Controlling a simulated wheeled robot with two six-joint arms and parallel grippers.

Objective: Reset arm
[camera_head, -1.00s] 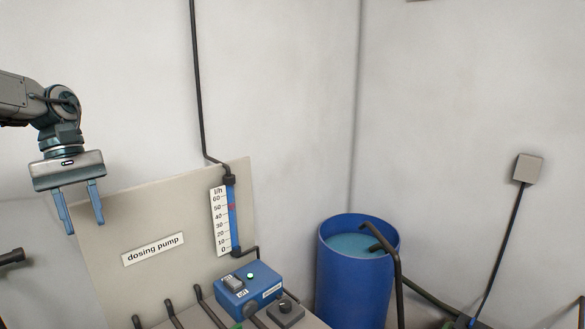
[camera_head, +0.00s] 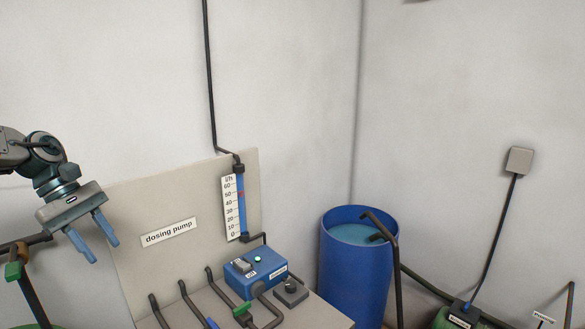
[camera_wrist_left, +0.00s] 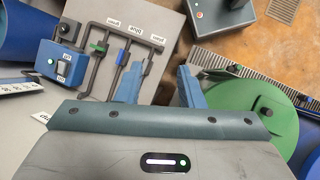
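My left gripper (camera_head: 93,240) is in the head view at the left, tilted, with its two blue fingers apart and nothing between them. It hangs in front of the wall, left of the dosing pump panel (camera_head: 186,262), touching nothing that I can see. In the left wrist view the gripper (camera_wrist_left: 160,82) also shows its fingers apart, with pipes and valves beyond them. My right gripper is in neither view.
A blue dosing pump (camera_head: 256,272) stands on a grey bench below a flow gauge (camera_head: 242,207). A blue barrel (camera_head: 352,275) holds liquid. A green tank lid (camera_wrist_left: 240,115) and a floor grate (camera_wrist_left: 212,60) show in the left wrist view.

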